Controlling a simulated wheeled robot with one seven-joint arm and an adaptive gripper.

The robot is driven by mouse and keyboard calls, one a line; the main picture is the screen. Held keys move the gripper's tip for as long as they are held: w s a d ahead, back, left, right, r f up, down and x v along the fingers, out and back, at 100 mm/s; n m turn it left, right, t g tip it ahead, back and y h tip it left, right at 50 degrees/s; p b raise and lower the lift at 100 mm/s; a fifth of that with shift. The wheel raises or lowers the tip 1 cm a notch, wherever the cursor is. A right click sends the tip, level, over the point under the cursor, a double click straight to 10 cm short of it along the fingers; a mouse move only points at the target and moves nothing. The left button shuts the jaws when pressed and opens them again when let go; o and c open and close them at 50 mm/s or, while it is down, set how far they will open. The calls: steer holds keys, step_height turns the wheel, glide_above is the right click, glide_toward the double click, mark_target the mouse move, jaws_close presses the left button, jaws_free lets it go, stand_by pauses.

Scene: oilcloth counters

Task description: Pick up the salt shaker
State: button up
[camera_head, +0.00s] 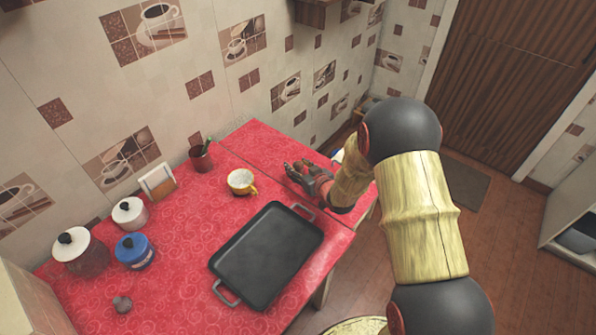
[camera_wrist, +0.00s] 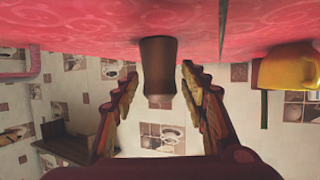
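A small dark brown, rounded shaker-like thing (camera_wrist: 158,68) stands on the red counter, which appears at the top of the upside-down wrist view. I take it for the salt shaker, but no label shows. My gripper (camera_wrist: 157,78) is open, with one finger on each side of it and a narrow gap on both sides. In the head view my gripper (camera_head: 298,172) is low over the far right part of the counter, and the thing between its fingers is hard to make out there.
A yellow cup (camera_head: 241,190) and a black tray (camera_head: 265,255) stand left of my gripper. Further left are a red cup (camera_head: 201,160), a napkin holder (camera_head: 158,184), lidded jars (camera_head: 134,252) and a small brownish object (camera_head: 122,304). The red counter (camera_head: 190,265) is bare between them.

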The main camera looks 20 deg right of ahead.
mark_target(299, 164)
steer(key=c, duration=1)
steer(key=shift+r+p, duration=0.3)
steer(key=shift+r, duration=0.15)
steer(key=r, duration=0.1)
steer(key=r+p, duration=0.2)
steer(key=shift+s+d+r, duration=0.15)
steer(key=shift+s+r, duration=0.05)
steer(key=shift+s, duration=0.1)
steer(key=p+v, duration=0.1)
steer(key=v, duration=0.4)
steer(key=r+p+v, duration=0.1)
steer(key=p+v, duration=0.1)
steer(key=v, duration=0.3)
steer(key=w+r+p+v, duration=0.1)
steer(key=p+v, duration=0.1)
steer(key=v, duration=0.3)
steer(key=shift+s+d+r, duration=0.2)
steer(key=shift+d+r, duration=0.2)
